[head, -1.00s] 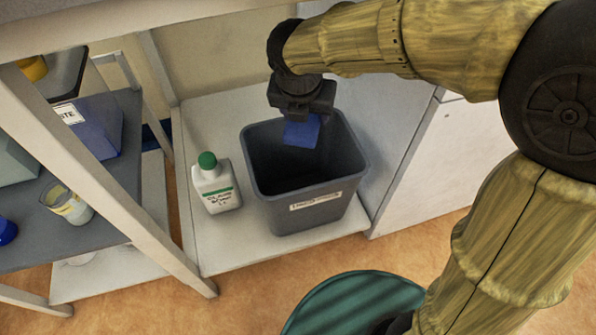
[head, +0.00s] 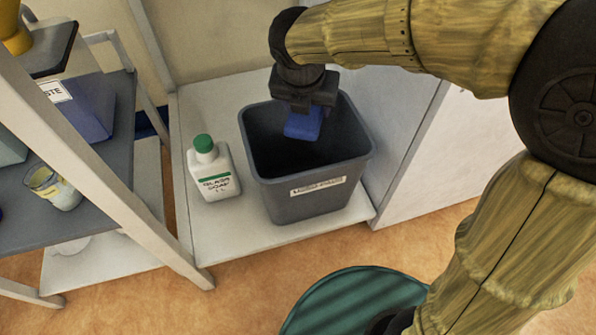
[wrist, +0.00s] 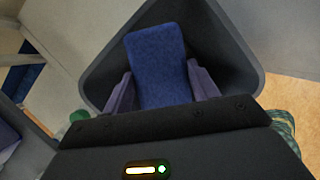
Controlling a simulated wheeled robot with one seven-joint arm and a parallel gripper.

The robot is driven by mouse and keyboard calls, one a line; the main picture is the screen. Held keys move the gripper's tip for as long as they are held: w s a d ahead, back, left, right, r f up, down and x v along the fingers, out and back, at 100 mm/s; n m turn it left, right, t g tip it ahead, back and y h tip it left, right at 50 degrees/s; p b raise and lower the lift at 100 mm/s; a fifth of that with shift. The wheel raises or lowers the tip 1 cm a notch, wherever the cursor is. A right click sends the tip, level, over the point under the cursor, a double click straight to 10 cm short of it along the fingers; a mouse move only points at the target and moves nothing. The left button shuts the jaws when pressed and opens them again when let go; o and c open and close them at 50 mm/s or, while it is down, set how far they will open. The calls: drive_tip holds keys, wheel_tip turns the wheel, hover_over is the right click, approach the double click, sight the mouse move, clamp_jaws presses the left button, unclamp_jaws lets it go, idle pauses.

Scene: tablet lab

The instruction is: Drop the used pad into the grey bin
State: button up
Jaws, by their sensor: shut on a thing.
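The used pad is a blue block (head: 303,124) hanging below my gripper (head: 304,106) in the head view. In the wrist view the blue pad (wrist: 158,66) sits between the two fingers of my gripper (wrist: 160,88), which are shut on it. The grey bin (head: 315,199) stands on a low white shelf and has a white label on its front. My gripper and the pad are over the bin's mouth, toward its back; the pad's lower end looks level with or just inside the rim. The wrist view shows the dark bin interior (wrist: 215,50) around the pad.
A white soap bottle (head: 214,172) with a green cap stands left of the bin. A rack (head: 150,205) at the left holds a blue labelled box (head: 92,108) and a glass jar (head: 55,188). A white cabinet (head: 432,150) stands right of the bin.

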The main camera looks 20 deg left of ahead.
drive_tip(key=shift+s+f+b, duration=0.1)
drive_tip(key=shift+f+b, duration=0.8)
drive_tip(key=shift+f, duration=0.2)
drive_tip(key=o, duration=1.1)
drive_tip(key=shift+r, duration=0.15)
drive_tip(key=p+v, duration=0.6)
drive_tip(key=v, duration=0.1)
drive_tip(key=shift+r+p, duration=0.15)
drive_tip(key=shift+p, duration=0.25)
drive_tip(key=shift+s, duration=0.1)
